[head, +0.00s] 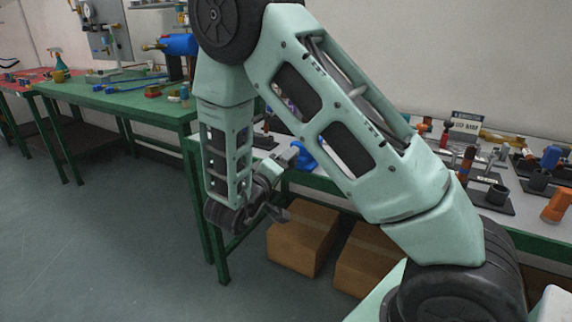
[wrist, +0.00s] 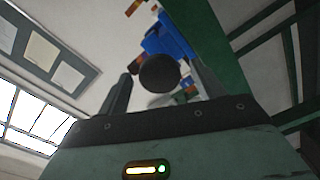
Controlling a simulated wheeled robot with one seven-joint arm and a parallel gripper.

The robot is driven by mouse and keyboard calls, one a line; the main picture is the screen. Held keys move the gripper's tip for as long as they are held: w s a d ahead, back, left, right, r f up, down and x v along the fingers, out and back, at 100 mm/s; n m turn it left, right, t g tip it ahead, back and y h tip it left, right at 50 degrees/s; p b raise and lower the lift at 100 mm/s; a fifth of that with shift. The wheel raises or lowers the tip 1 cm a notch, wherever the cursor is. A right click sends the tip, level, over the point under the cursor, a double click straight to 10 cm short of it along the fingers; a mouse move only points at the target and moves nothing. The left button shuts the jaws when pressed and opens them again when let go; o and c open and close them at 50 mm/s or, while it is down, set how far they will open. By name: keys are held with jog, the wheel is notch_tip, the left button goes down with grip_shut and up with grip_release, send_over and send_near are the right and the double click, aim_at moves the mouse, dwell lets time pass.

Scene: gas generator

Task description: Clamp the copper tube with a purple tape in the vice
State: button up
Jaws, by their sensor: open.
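My gripper (head: 272,203) hangs low in front of the edge of the near workbench. In the wrist view its two fingers (wrist: 162,88) stand apart, with nothing visibly held between them. A blue object that looks like the vice (head: 305,156) sits at that bench's edge, partly hidden by my arm. The wrist view also shows a blue body (wrist: 172,38) with a dark round end facing the gripper; it lies beyond the fingers. I cannot make out a copper tube with purple tape in either view; my arm covers part of the bench.
The right workbench (head: 540,218) carries several small parts and stands. Cardboard boxes (head: 300,238) lie under it. A green table (head: 110,98) with a blue machine (head: 180,45) stands at back left. The floor (head: 90,240) at left is clear.

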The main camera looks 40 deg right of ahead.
jog(key=shift+r+p, duration=0.1)
jog(key=shift+p, duration=0.25)
jog(key=shift+r+n+p, duration=0.1)
jog(key=shift+n+p, duration=0.5)
jog(key=shift+p, duration=0.45)
jog(key=n+p, duration=0.1)
jog(key=p, duration=0.1)
jog(key=shift+p, duration=0.3)
jog(key=shift+n+p, duration=0.6)
jog(key=n+p, duration=0.2)
jog(key=p, duration=0.1)
jog(key=shift+f, duration=0.2)
